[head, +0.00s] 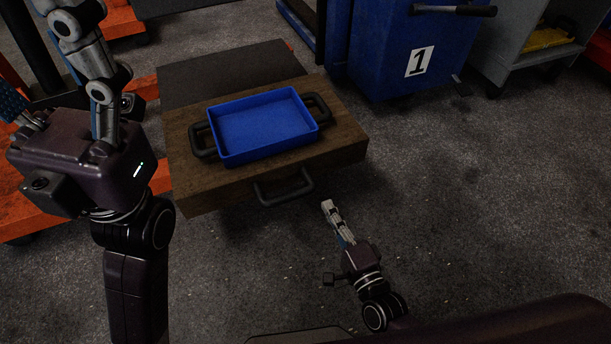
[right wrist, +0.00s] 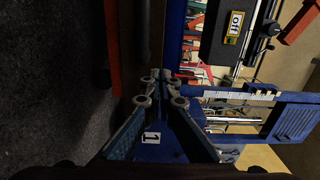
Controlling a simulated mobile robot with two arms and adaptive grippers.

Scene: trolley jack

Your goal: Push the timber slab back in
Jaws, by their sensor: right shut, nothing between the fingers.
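The brown timber slab (head: 345,148) juts toward me from the dark grey top (head: 220,72) behind it in the head view. A black bar handle (head: 285,190) is on its front face. A blue tray (head: 265,125) with a black handle at each end rests on the slab. My right gripper (head: 327,205) is shut and empty, just in front of the slab's front face, right of the handle and apart from it. Its closed fingers also show in the right wrist view (right wrist: 161,85). My left gripper (head: 75,40) is raised at the upper left; its tips cannot be made out clearly.
A blue cabinet (head: 395,50) marked 1 stands behind on the right, with a grey cart (head: 515,45) beyond it. Orange beams (head: 160,180) lie at the left. The grey floor (head: 480,200) right of the slab is clear. Tools hang in the right wrist view.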

